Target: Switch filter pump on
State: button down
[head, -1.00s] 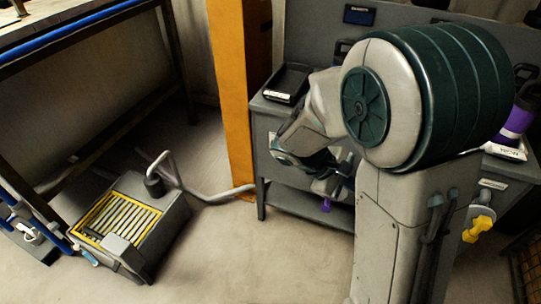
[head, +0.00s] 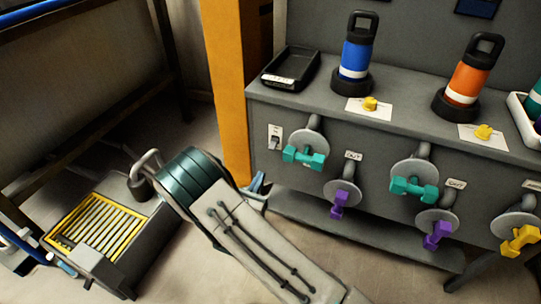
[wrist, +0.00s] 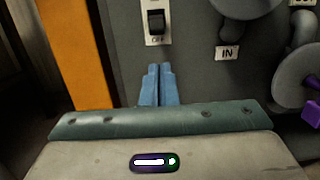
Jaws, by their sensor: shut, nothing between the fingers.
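A dark rocker switch (head: 275,143) on a white plate is fixed to the left end of the grey cabinet's front. The switch also shows in the wrist view (wrist: 156,22), with the word OFF under the rocker. My gripper shows in the wrist view (wrist: 157,68) as two blue fingers pressed together, empty, a little below the switch plate and apart from it in the picture. In the head view the blue fingers (head: 258,183) show partly behind my arm, below the switch. No filter pump can be made out for certain.
An orange post (head: 226,90) stands just left of the cabinet. Valves with teal (head: 303,157) and purple (head: 339,203) handles stick out right of the switch. A dark tray (head: 291,67) and bottles stand on top. A box with a yellow grille (head: 100,222) is on the floor at left.

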aim_at(273, 146)
jog(key=shift+s+a, duration=0.15)
jog(key=shift+a, duration=0.05)
jog(key=b+x, duration=0.1)
jog(key=x, duration=0.9)
jog(key=shift+b, duration=0.3)
jog(key=shift+a+r, duration=0.1)
